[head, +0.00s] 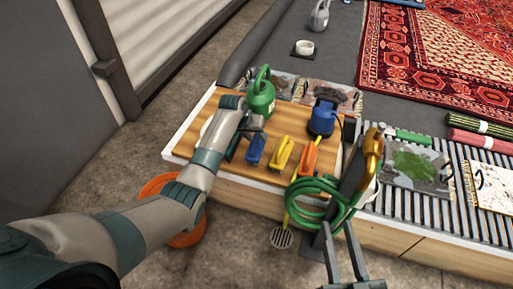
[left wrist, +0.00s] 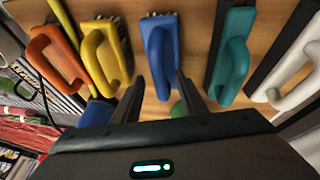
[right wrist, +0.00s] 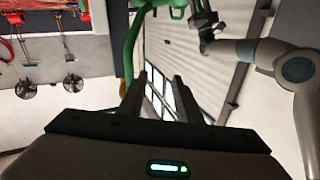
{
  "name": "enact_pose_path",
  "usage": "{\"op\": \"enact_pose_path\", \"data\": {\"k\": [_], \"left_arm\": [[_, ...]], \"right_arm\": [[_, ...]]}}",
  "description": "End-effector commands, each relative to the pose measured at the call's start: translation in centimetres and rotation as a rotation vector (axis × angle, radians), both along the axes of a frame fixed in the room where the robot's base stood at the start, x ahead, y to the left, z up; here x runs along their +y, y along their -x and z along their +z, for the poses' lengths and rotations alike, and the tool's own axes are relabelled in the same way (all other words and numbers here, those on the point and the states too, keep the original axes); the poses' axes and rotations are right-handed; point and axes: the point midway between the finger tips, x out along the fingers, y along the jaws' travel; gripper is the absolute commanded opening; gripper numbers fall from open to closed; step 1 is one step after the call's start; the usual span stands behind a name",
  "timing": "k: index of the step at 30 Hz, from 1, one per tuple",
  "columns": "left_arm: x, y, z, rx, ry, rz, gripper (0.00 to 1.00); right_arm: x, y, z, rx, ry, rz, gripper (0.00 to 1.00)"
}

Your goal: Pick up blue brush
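The blue brush (head: 255,150) lies on the wooden board in a row of brushes. In the left wrist view the blue brush (left wrist: 158,45) is straight ahead, its looped handle towards the gap between my fingers. My left gripper (head: 250,130) is over the board beside the brush; its fingers (left wrist: 160,95) are apart, with no clear grip on the handle. My right gripper (head: 343,240) is open and empty in front of the platform, near the hose; its spread fingers also show in the right wrist view (right wrist: 158,98).
A yellow brush (head: 281,154) and orange brush (head: 306,158) lie right of the blue one; a teal brush (left wrist: 235,60) is on its other side. A green can (head: 261,97) and blue pump (head: 323,117) stand behind. A coiled green hose (head: 322,207) hangs at the front edge.

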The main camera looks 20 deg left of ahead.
Motion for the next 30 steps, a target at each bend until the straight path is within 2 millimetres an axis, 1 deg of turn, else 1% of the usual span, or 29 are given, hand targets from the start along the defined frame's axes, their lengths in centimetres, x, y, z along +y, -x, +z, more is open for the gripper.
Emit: {"op": "enact_pose_path", "data": {"k": [3, 8, 18, 23, 26, 30], "left_arm": [[0.0, 0.0, 0.0, 0.000, 0.000, 0.000, 0.39], [0.0, 0.0, 0.0, 0.000, 0.000, 0.000, 0.01], [0.0, 0.0, 0.1, -0.001, 0.000, 0.000, 0.00], [0.0, 0.0, 0.4, -0.001, 0.000, 0.000, 0.00], [0.0, -0.1, 1.0, -0.002, 0.000, 0.000, 0.00], [0.0, -0.1, 2.2, -0.003, 0.000, 0.000, 0.00]], "right_arm": [[0.0, 0.0, 0.0, 0.000, 0.000, 0.000, 0.31], [0.0, 0.0, 0.0, 0.000, -0.001, 0.000, 0.31], [0.0, 0.0, 0.1, 0.000, -0.001, 0.000, 0.31], [0.0, 0.0, 0.0, 0.009, 0.001, 0.000, 0.31], [-0.1, -0.1, -0.6, 0.037, 0.011, 0.001, 0.31], [-0.5, -0.2, -2.0, 0.110, 0.036, 0.001, 0.31]]}}
